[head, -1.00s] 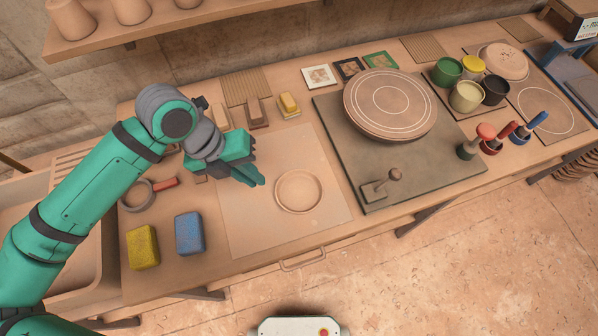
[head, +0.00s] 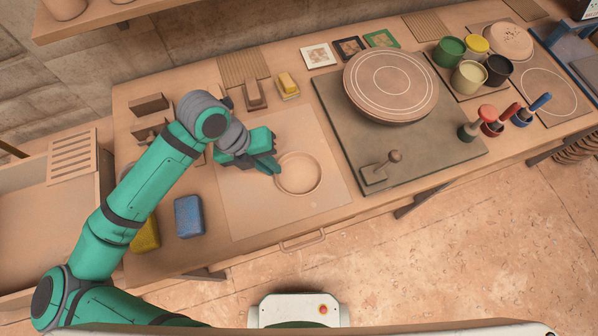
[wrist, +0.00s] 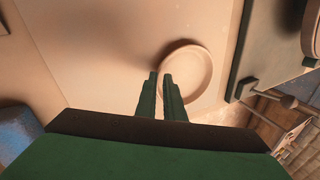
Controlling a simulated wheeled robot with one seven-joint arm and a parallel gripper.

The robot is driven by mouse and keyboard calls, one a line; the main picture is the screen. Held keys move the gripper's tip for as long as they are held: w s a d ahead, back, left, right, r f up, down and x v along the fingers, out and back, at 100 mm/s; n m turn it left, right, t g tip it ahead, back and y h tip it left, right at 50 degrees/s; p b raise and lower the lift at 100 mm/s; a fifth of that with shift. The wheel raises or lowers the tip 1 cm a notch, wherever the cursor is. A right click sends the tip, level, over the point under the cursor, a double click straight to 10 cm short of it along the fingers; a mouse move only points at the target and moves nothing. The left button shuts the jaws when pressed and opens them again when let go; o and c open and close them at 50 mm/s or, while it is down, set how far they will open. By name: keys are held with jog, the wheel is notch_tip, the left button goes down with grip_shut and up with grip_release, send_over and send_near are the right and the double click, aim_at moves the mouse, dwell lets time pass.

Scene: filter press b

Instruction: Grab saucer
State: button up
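The saucer (head: 299,173) is a round, shallow, tan dish with a raised rim. It lies on the pale square board (head: 245,210) on the workbench. In the wrist view the saucer (wrist: 190,70) is just ahead and right of the fingertips. My gripper (head: 277,168) is at the saucer's left rim, its fingers pointing toward it. In the wrist view my gripper (wrist: 160,76) has a narrow gap between its two fingers and nothing clearly between them. The right finger overlaps the saucer's left edge in that view. I cannot tell whether it touches the rim.
A grey slab with a round wheel disc (head: 391,85) stands to the right, with a small knobbed handle (head: 394,158) near its front. A blue sponge (head: 189,216) and a yellow sponge (head: 147,235) lie at the left. Pots and tools stand further right.

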jog(key=shift+x, duration=0.95)
jog(key=shift+a, duration=0.15)
grip_shut()
jog(key=shift+r, duration=0.15)
